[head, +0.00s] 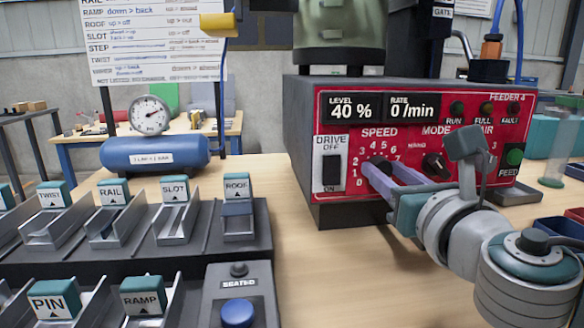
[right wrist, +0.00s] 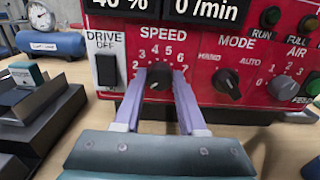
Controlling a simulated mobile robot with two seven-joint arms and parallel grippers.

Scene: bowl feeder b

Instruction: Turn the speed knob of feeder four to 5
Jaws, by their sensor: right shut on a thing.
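The red front panel of feeder 4 (head: 430,108) carries a black SPEED knob (right wrist: 159,78) inside an arc of white numbers. It also shows in the head view (head: 377,168), partly hidden by my fingers. My right gripper (right wrist: 159,76) is shut on the speed knob, one lilac finger on each side. In the head view the right gripper (head: 378,169) reaches in from the lower right. I cannot tell which number the knob's mark points to. The 5 stands above the knob, slightly right. My left gripper is not in view.
The MODE knob (right wrist: 227,83) sits right of SPEED, and the DRIVE switch (right wrist: 107,70) left of it. The display reads LEVEL 40 % and RATE 0 /min. Racks of labelled parts (head: 130,240) fill the left front. A blue tank (head: 155,153) stands behind them.

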